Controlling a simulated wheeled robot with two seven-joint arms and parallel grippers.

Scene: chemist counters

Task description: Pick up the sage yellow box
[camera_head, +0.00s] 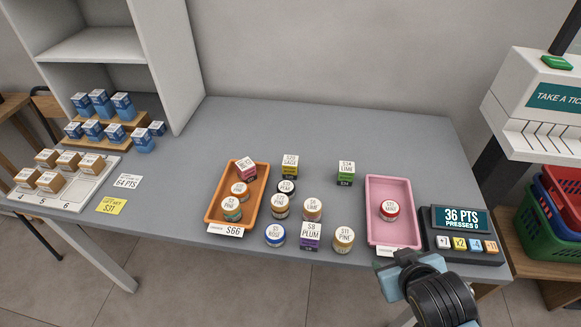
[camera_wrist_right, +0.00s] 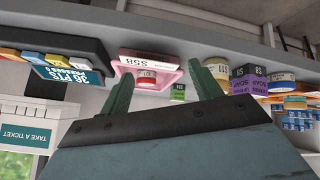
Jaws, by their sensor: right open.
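The sage yellow box (camera_head: 290,168) stands upright near the middle of the counter, just right of the orange tray (camera_head: 211,208). Its white top reads SAGE and its lower part is yellow. In the right wrist view I cannot make it out. My right gripper (camera_head: 403,264) is at the counter's front edge, below the pink tray (camera_head: 370,220), to the right of the box and nearer me, well apart from it. In the right wrist view my right gripper (camera_wrist_right: 163,88) shows two spread fingers with nothing between them. My left gripper is not in view.
A points display (camera_head: 461,220) is at right. The counter behind is clear.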

